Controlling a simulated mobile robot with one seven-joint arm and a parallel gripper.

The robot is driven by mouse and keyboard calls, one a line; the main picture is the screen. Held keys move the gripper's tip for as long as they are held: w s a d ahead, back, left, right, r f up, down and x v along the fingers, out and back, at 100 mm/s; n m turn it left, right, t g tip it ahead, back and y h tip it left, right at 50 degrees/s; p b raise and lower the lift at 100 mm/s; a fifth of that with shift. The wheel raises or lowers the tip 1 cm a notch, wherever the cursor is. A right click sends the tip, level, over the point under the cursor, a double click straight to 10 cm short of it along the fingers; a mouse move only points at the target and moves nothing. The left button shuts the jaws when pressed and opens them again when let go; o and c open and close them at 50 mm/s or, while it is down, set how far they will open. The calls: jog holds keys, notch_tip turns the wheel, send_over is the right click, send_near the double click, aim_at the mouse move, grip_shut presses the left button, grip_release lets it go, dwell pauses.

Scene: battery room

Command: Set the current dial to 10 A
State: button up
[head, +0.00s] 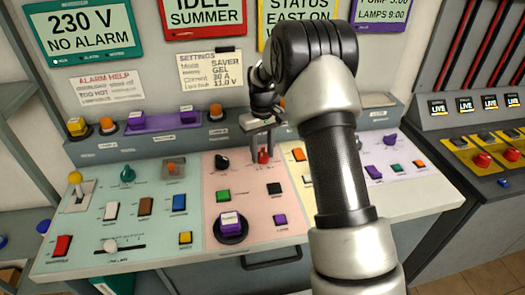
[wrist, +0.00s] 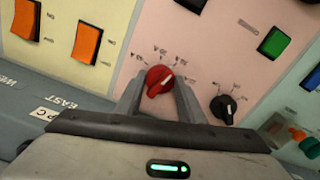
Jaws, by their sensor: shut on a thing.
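A red dial (wrist: 159,80) with a pale pointer line sits on the pink panel section, with small printed marks around it; they are too small to read surely. My gripper (wrist: 158,88) is shut on this dial, one finger on each side of its knob. In the head view my gripper (head: 262,143) reaches down to the red dial (head: 263,156) from above. A black dial (wrist: 223,107) with its own marks is beside it in the wrist view, and it also shows left of the red one in the head view (head: 222,161).
The pink section (head: 240,178) also has green, black and purple buttons, and a large purple button (head: 230,222) on a round base. A settings note (head: 210,70) hangs behind. Orange switches (wrist: 87,42) are close by. My arm hides part of the console.

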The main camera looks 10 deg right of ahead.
aim_at(262, 152)
jog(key=m, duration=0.5)
jog(key=shift+r+p, duration=0.1)
jog(key=shift+p, duration=0.2)
jog(key=shift+m, duration=2.4)
jog(key=o, duration=1)
jog(key=shift+o, duration=0.2)
notch_tip(262, 152, up, 17)
jog(key=p, duration=0.1)
jog(key=shift+r+p, duration=0.15)
jog(key=shift+p, duration=0.15)
jog(key=shift+r, duration=0.1)
